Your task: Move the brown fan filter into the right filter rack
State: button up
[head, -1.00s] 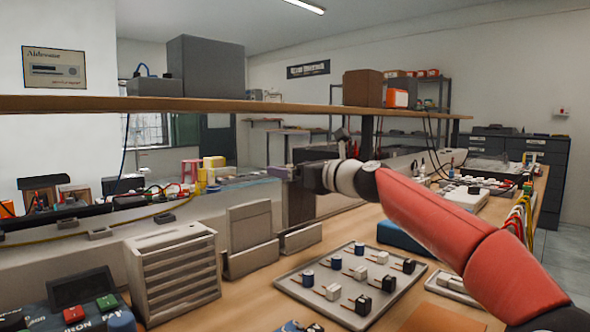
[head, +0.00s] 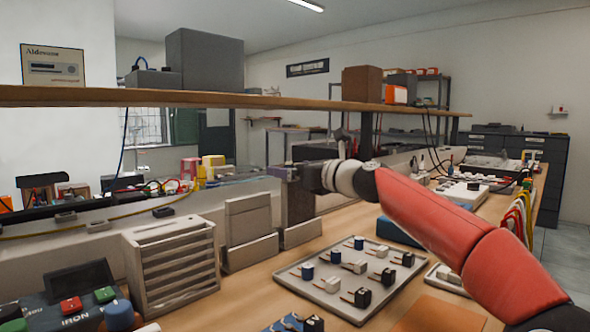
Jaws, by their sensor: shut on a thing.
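The brown fan filter (head: 299,205) is a dark upright panel under my gripper (head: 287,174). My gripper is shut on it near its top; the fingertips are small and hard to make out. The right filter rack (head: 300,233) is a low grey holder on the bench, directly below the filter in the picture. The filter's lower edge is hidden behind the rack's front wall, so I cannot tell whether it sits in the slot or hangs behind or above it. The left rack (head: 250,253) holds a grey upright panel (head: 248,218).
A beige slotted box (head: 145,280) stands to the left. A grey tray (head: 325,303) with several small parts lies in front. A blue case (head: 398,232) is behind it, below my arm. A wooden shelf (head: 230,101) spans above the bench.

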jog(key=shift+f+b, duration=1.4)
jog(key=shift+f, duration=0.35)
jog(key=o, duration=0.9)
jog(key=shift+c, duration=0.2)
jog(key=shift+r, duration=0.1)
notch_tip(320, 180, up, 6)
jog(key=p, duration=0.6)
